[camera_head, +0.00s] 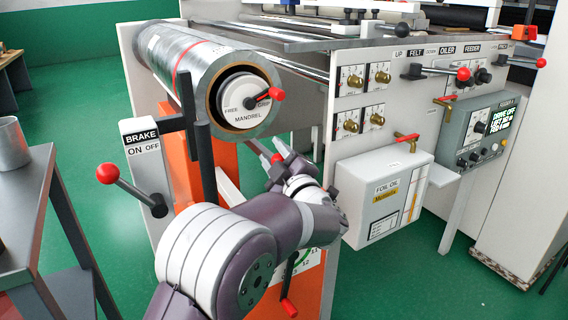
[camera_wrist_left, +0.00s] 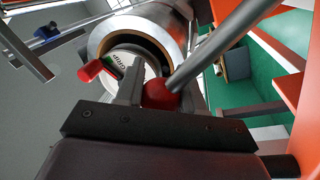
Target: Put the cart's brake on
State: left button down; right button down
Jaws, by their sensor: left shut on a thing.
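The brake plate (camera_head: 141,139), marked BRAKE, ON and OFF, stands at the left in the head view. Its lever has a red ball (camera_head: 107,173) and leans up and left from the pivot, toward the ON side. My left gripper (camera_head: 277,164) is to the right of that lever, apart from it and below the mandrel. In the left wrist view my left gripper (camera_wrist_left: 161,93) is shut on a red ball knob (camera_wrist_left: 161,96) at the end of a grey rod (camera_wrist_left: 222,42). In the head view fingers and arm partly hide this rod. My right gripper is not in view.
A foil roll (camera_head: 180,58) with a mandrel dial (camera_head: 241,103) is just above my left gripper; its red handle points to GRIP. A foil oil box (camera_head: 380,200) is to the right. A grey table (camera_head: 30,190) with a metal cup (camera_head: 12,143) is at the left.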

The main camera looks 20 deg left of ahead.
pick_arm(q)
jog(key=shift+s+a+f+n+b, duration=0.35)
jog(key=shift+s+f+n+b, duration=0.1)
jog(key=shift+n+b, duration=0.25)
jog(key=c, duration=0.7)
grip_release()
jog(key=shift+s+d, duration=0.1)
jog(key=shift+d, duration=0.1)
jog(key=p+v, duration=0.3)
jog(key=v, duration=0.9)
jog(key=shift+d+f, duration=0.1)
jog(key=shift+f, duration=0.05)
